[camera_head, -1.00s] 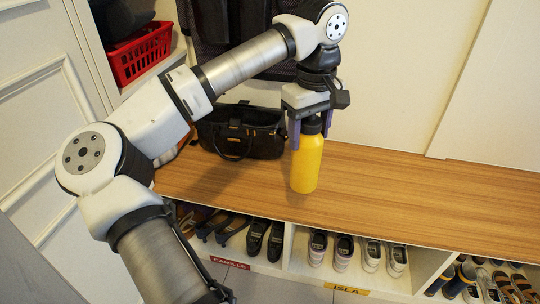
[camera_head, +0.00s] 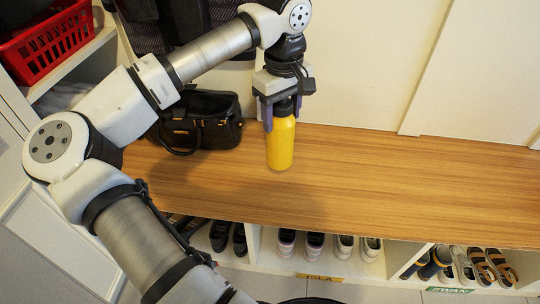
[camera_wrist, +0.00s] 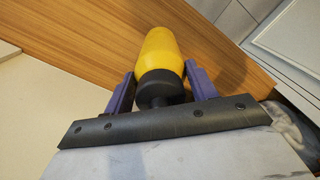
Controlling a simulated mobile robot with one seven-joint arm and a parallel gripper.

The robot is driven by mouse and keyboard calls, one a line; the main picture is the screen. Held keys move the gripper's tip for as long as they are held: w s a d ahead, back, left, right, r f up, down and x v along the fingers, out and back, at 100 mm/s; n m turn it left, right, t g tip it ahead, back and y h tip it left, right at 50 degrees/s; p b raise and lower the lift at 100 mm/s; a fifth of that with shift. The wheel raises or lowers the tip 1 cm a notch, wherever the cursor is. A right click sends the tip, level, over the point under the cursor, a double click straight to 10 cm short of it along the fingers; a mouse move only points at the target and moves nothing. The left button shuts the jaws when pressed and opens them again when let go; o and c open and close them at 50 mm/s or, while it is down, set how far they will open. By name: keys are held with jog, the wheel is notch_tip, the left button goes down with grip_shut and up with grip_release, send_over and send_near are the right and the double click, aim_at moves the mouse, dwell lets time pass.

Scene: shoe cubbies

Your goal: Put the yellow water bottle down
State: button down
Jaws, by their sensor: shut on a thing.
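The yellow water bottle (camera_head: 281,146) has a dark cap and hangs upright from my gripper (camera_head: 283,112), over the wooden bench top (camera_head: 400,180). My gripper points down and is shut on the bottle at its dark cap. In the wrist view the bottle (camera_wrist: 160,50) lies between the two purple fingers of my gripper (camera_wrist: 160,88). The bottle's base is at or just above the wood; I cannot tell whether it touches.
A black bag (camera_head: 200,122) stands on the bench left of the bottle. Shoe cubbies with several shoes (camera_head: 330,243) are below. A red basket (camera_head: 45,48) is at upper left. The bench right of the bottle is clear.

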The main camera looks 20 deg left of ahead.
aim_at(280, 156)
notch_tip(280, 156, down, 13)
jog(key=shift+f+b, duration=0.1)
jog(key=shift+b, duration=0.95)
jog(key=shift+f, duration=0.1)
jog(key=shift+c, duration=2.4)
grip_release()
notch_tip(280, 156, up, 12)
jog(key=shift+r+p, duration=0.15)
jog(key=shift+p, duration=0.95)
